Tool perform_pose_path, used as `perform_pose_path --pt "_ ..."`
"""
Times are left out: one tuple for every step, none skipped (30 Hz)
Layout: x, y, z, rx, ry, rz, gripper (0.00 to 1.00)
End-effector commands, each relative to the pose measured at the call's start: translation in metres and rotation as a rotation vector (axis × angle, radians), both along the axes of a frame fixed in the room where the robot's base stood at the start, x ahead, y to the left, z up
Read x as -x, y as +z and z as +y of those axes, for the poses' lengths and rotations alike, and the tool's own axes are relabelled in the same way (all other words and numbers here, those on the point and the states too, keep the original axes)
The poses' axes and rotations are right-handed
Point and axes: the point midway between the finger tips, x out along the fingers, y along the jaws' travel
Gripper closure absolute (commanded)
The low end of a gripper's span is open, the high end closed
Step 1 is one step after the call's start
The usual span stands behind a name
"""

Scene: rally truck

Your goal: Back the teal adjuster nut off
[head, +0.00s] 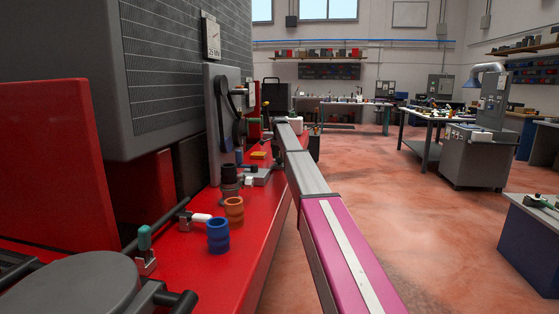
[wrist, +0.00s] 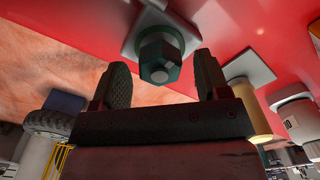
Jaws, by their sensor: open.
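The adjuster nut (wrist: 160,60) is a dark teal hex nut on a grey square plate (wrist: 140,28), set on the red surface in the wrist view. My gripper (wrist: 164,78) is open, with one dark finger to each side of the nut. The nut shows in the gap between the fingers, and I see no finger clearly touching it. How deep it sits between them is hard to tell. In the head view my arm (head: 310,178) reaches away along the red deck, and I cannot make out the nut there.
The red deck (head: 190,250) carries a blue cup (head: 218,236), an orange cup (head: 234,211), a teal-handled clamp (head: 145,240) and a white-handled clamp (head: 200,218). A yellowish cylinder (wrist: 250,108) and a white cylinder (wrist: 298,118) stand right of my gripper.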

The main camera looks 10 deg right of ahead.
Motion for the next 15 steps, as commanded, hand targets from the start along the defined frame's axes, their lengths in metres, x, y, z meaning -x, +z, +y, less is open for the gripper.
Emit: perform_pose_path --pt "0.0005 -0.0059 0.0 0.0 0.0 0.0 0.31" --pt "0.0002 -0.0083 0.0 0.0 0.0 0.0 0.31" --pt "0.0001 -0.0108 0.0 0.0 0.0 -0.001 0.31" --pt "0.0 -0.0121 0.0 0.0 0.0 -0.001 0.31" --pt "0.0 -0.0129 0.0 0.0 0.0 -0.001 0.31" --pt "-0.0001 -0.0134 0.0 0.0 0.0 -0.001 0.31" --pt "-0.0002 -0.0134 0.0 0.0 0.0 -0.001 0.31" --pt "-0.0002 -0.0133 0.0 0.0 0.0 -0.001 0.31" --pt "-0.0002 -0.0132 0.0 0.0 0.0 -0.001 0.31" --pt "-0.0002 -0.0131 0.0 0.0 0.0 -0.001 0.31" --pt "-0.0002 -0.0131 0.0 0.0 0.0 -0.001 0.31" --pt "-0.0002 -0.0131 0.0 0.0 0.0 -0.001 0.41" --pt "-0.0002 -0.013 0.0 0.0 0.0 -0.001 0.51" --pt "-0.0002 -0.013 0.0 0.0 0.0 -0.001 0.61" --pt "-0.0002 -0.0129 0.0 0.0 0.0 -0.001 0.74"
